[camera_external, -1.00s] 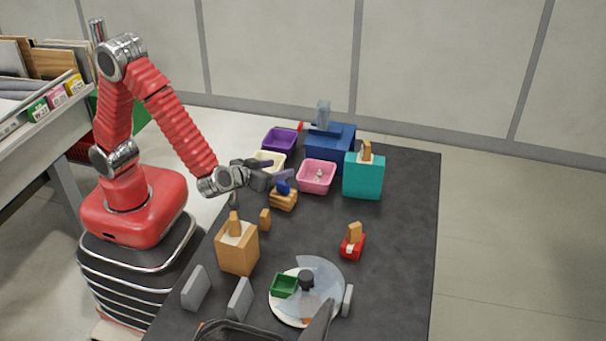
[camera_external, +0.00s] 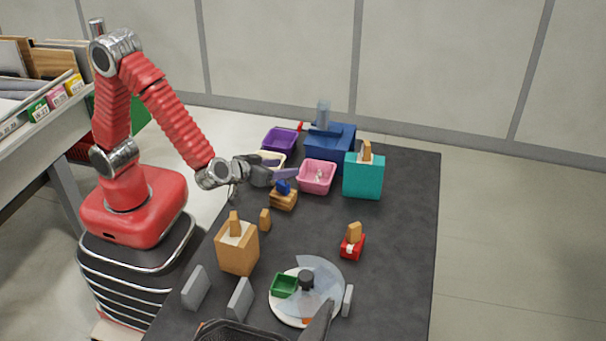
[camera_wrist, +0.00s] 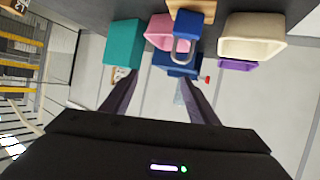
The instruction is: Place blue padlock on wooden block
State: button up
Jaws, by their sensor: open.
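The blue padlock (camera_external: 283,187) sits on top of the wooden block (camera_external: 284,200) near the left side of the dark table. In the wrist view the padlock (camera_wrist: 187,33), with its grey shackle, shows at the top against the wooden block (camera_wrist: 190,5). My gripper (camera_external: 290,173) is just above and behind the padlock in the external view. In the wrist view its two dark fingers (camera_wrist: 158,88) are spread apart with nothing between them, and the padlock lies beyond their tips.
Pink (camera_external: 317,176), purple (camera_external: 280,139) and cream (camera_external: 270,158) bins stand close around my gripper. A blue box (camera_external: 330,142) and a teal box (camera_external: 363,178) stand behind and to the right. An orange-brown box (camera_external: 238,248) is nearer the camera.

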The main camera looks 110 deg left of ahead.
jog(key=w+d+r+m+t+h, duration=0.2)
jog(key=w+d+r+t+h, duration=0.2)
jog(key=d+r, duration=0.15)
jog(key=s+d+r+m+t+h, duration=0.2)
jog(key=s+d+r+m+h, duration=0.3)
jog(key=d+r+m+h, duration=0.4)
jog(key=s+a+f+g, duration=0.1)
jog(key=s+f+g, duration=0.1)
jog(key=s, duration=0.6)
jog(key=s+a+f+m+g+y, duration=0.1)
jog(key=s+f+g, duration=0.1)
jog(key=s, duration=0.6)
jog(key=s+a+f+m+g, duration=0.1)
jog(key=s+f+g, duration=0.1)
jog(key=s, duration=0.6)
jog(key=shift+a+g+y, duration=0.3)
jog(key=shift+g, duration=0.2)
jog(key=shift+s, duration=0.1)
